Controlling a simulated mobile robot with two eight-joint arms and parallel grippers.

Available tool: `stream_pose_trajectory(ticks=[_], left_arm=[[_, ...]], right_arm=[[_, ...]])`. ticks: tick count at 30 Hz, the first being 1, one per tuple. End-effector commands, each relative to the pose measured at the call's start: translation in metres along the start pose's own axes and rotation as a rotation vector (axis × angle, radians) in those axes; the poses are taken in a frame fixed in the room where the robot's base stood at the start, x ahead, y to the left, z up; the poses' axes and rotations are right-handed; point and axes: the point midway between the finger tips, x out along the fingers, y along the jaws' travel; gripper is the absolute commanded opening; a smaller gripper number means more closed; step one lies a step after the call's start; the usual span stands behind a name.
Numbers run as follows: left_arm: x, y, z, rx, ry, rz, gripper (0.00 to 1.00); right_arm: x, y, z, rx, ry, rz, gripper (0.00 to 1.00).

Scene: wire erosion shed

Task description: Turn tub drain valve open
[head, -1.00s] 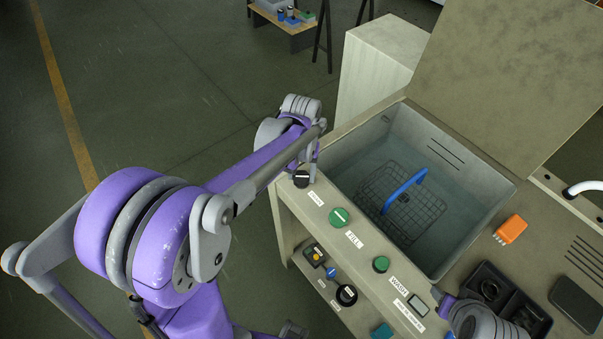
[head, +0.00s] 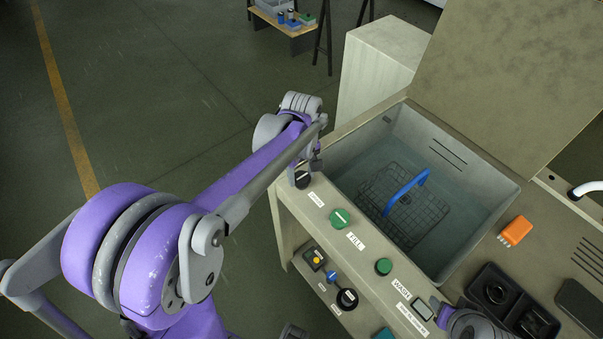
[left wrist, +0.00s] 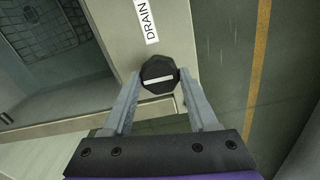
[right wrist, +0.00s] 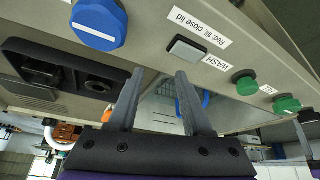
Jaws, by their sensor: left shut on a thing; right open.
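The drain valve is a black faceted knob (left wrist: 158,72) with a white line, beside a DRAIN label (left wrist: 146,20). In the head view the knob (head: 302,181) sits at the panel's far left corner, partly hidden by my gripper. My left gripper (left wrist: 159,76) is shut on the knob, one finger on each side. The tub (head: 365,160) holds water and a wire basket (head: 405,205) with a blue handle. My right gripper (right wrist: 160,75) is open and empty, above the panel near the WASH button.
The panel carries a green FILL knob (head: 339,217), a green button (head: 383,266) and a blue knob (right wrist: 99,22). An orange item (head: 516,231) lies right of the tub. The raised lid (head: 520,80) stands behind. Open floor is at the left.

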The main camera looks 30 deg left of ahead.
Motion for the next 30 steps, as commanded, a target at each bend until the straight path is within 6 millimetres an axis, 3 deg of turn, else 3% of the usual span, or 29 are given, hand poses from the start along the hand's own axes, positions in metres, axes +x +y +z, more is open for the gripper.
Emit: stream_pose_trajectory(ticks=[16,17,18,22,30], left_arm=[[-0.0001,0.0000,0.0001,-0.028,0.000,0.000,0.04],[-0.0001,0.0000,0.0001,-0.028,0.000,0.000,0.61],[-0.0001,0.0000,0.0001,-0.028,0.000,0.000,0.68],[-0.0001,0.0000,0.0000,-0.027,0.000,0.000,0.89],[-0.0006,0.0000,0.0000,-0.026,0.000,0.000,0.89]], right_arm=[[0.0005,0.0000,0.0005,0.000,0.000,0.000,0.50],[0.0005,0.0000,0.0005,0.000,0.000,0.000,0.50],[0.0005,0.0000,0.0005,0.000,0.000,0.000,0.50],[0.0005,0.0000,0.0005,0.000,0.000,0.000,0.50],[0.0005,0.0000,0.0005,0.000,0.000,0.000,0.50]])
